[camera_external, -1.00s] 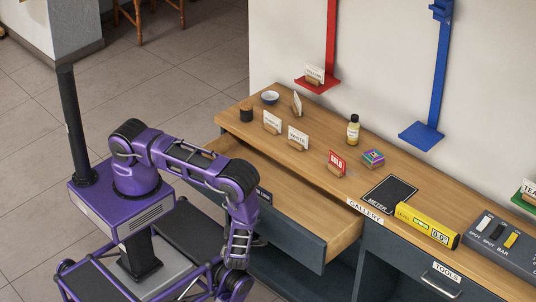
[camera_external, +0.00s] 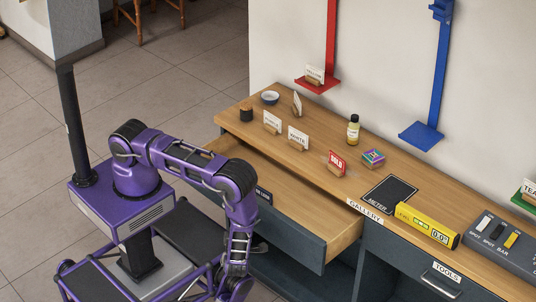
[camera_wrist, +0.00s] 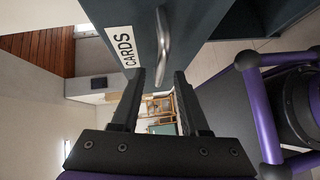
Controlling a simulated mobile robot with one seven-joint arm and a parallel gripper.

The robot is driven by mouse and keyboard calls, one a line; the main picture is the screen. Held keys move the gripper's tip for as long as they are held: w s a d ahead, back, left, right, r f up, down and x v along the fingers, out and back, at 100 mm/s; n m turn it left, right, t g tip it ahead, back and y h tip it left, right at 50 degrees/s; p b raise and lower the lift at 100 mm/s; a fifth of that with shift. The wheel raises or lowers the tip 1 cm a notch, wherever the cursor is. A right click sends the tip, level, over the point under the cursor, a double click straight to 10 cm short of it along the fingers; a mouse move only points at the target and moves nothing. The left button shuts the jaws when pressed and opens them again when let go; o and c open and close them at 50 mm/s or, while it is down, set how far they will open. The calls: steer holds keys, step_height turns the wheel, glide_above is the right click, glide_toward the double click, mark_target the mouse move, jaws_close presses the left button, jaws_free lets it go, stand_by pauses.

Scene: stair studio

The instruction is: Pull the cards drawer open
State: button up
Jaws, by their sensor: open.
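The cards drawer (camera_external: 312,241) stands pulled out from the counter in the external view, its bare wooden inside showing. In the wrist view, its dark front carries a white CARDS label (camera_wrist: 126,46) and a metal bar handle (camera_wrist: 163,38). My gripper (camera_wrist: 160,74) is open, its two dark fingers below the handle in the picture. The handle lies just beyond the fingertips, in line with the gap. I see no grip on it. In the external view, my arm hides part of the drawer front, and the fingers cannot be made out.
The wooden counter (camera_external: 328,143) holds card stands, a bottle (camera_external: 353,130), a black METER mat (camera_external: 389,194) and a yellow level (camera_external: 427,226). A closed TOOLS drawer (camera_external: 419,268) is at right. Open floor (camera_external: 165,84) lies behind my base.

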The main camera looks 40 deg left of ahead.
steer(key=b+v, duration=0.1)
steer(key=v, duration=1.3)
steer(key=shift+a+r, duration=0.1)
